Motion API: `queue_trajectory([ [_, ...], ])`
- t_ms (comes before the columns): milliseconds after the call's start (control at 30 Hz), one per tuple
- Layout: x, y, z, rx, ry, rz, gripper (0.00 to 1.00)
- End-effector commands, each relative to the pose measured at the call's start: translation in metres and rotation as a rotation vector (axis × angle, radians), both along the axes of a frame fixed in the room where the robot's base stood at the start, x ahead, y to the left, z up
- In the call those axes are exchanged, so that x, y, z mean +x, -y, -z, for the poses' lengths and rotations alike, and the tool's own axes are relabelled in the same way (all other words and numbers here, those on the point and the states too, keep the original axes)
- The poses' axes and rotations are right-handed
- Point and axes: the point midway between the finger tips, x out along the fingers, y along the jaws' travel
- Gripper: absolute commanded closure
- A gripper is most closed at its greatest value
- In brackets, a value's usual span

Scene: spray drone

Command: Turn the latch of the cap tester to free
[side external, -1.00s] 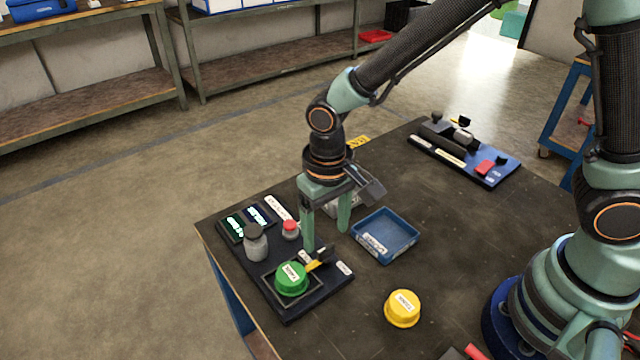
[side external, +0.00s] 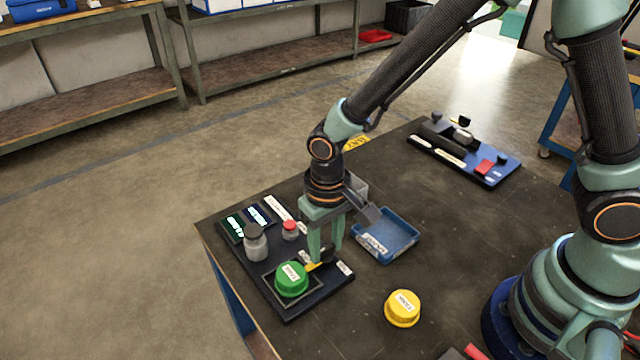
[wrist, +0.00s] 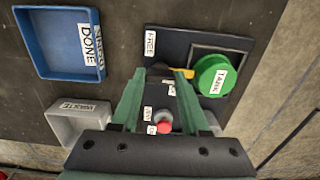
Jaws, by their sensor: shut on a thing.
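The cap tester is a dark board (side external: 315,300) with a green cap (side external: 292,279) seated in its square frame; the cap also shows in the wrist view (wrist: 222,76). The latch has a yellow pointer (side external: 311,267) beside the cap, and it also shows in the wrist view (wrist: 182,72). My gripper (side external: 323,262) is down at the latch, shut on its dark handle (wrist: 160,72). The fingers hide most of the handle. In the wrist view a "FREE" label (wrist: 151,42) lies beyond the latch, and the yellow pointer points toward the cap.
A red button (side external: 290,229), a grey bottle-like post (side external: 256,243) and lit displays (side external: 247,220) stand on the board behind. A blue "DONE" tray (side external: 388,237) is right of my gripper. A yellow cap (side external: 402,308) lies in front. A grey "WASTE" bin (wrist: 78,122) is close by.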

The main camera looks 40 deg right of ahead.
Motion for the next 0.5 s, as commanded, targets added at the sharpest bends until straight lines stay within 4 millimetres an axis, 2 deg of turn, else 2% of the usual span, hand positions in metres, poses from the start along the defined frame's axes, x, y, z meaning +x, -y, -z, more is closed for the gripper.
queue_trajectory([
  [267, 0.0000, 0.0000, -0.0004, 0.000, 0.000, -0.058, 1.00],
  [500, 0.0000, 0.0000, -0.0006, 0.000, 0.000, -0.218, 1.00],
])
